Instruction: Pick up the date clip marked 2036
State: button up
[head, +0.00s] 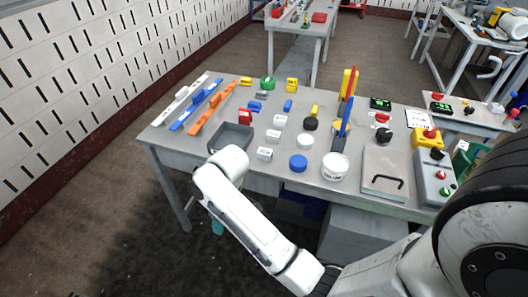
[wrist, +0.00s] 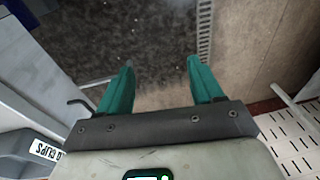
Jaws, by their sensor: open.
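Several small white blocks with dark labels stand in a column mid-table in the head view: a rear one (head: 280,120), a middle one (head: 273,136) and a front one (head: 264,154). They look like date clips, but their markings are too small to read, so I cannot tell which says 2036. My gripper (wrist: 160,75) is open and empty in the wrist view, its teal fingers over bare floor. In the head view it is mostly hidden by my arm, below the table's front edge; a teal bit (head: 217,227) shows.
A grey tray (head: 232,134) stands at the table's front left. A grey bin (wrist: 30,157) with a partly cut-off label is at lower left in the wrist view. A blue lid (head: 298,163), white tub (head: 335,168) and grey lidded box (head: 385,172) stand right of the blocks.

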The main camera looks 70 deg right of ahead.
jog(key=w+d+r, duration=0.2)
jog(key=d+r, duration=0.1)
jog(key=d, duration=0.5)
jog(key=w+d+r, duration=0.2)
jog(key=d+r, duration=0.2)
jog(key=d, duration=0.4)
jog(key=g+h, duration=0.1)
send_near(263, 151)
jog(key=shift+w+d, duration=0.1)
jog(key=shift+w, duration=0.05)
notch_tip(263, 151, down, 10)
jog(key=shift+f+p, duration=0.1)
jog(key=shift+p, duration=0.55)
jog(key=shift+c, duration=0.2)
jog(key=c, duration=1)
